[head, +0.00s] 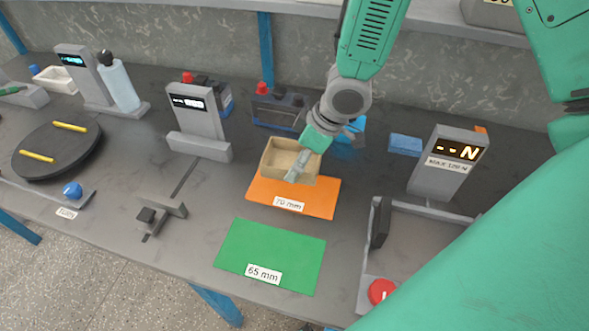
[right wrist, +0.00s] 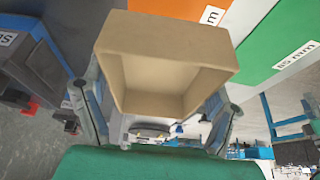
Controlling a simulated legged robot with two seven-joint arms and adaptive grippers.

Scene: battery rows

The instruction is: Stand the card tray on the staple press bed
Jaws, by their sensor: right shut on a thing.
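The card tray (head: 272,158) is a tan open-topped box at the back edge of the orange mat. It also fills the middle of the right wrist view (right wrist: 165,75), its open side facing the camera. My right gripper (head: 297,168) reaches down from above and is shut on the tray, its fingers covering part of it. I cannot tell whether the tray touches the mat or is just above it. At the right stands a grey device with a force display, a low-walled bed (head: 410,245) and a red button (head: 381,291); it looks like the staple press. My left gripper is not in view.
The orange mat (head: 322,196) reads 70 mm; the green mat (head: 270,250) in front reads 65 mm and is bare. A grey display stand (head: 198,125) is left of the tray. A blue block (head: 405,145) lies behind, to the right. A round black turntable (head: 60,150) is far left.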

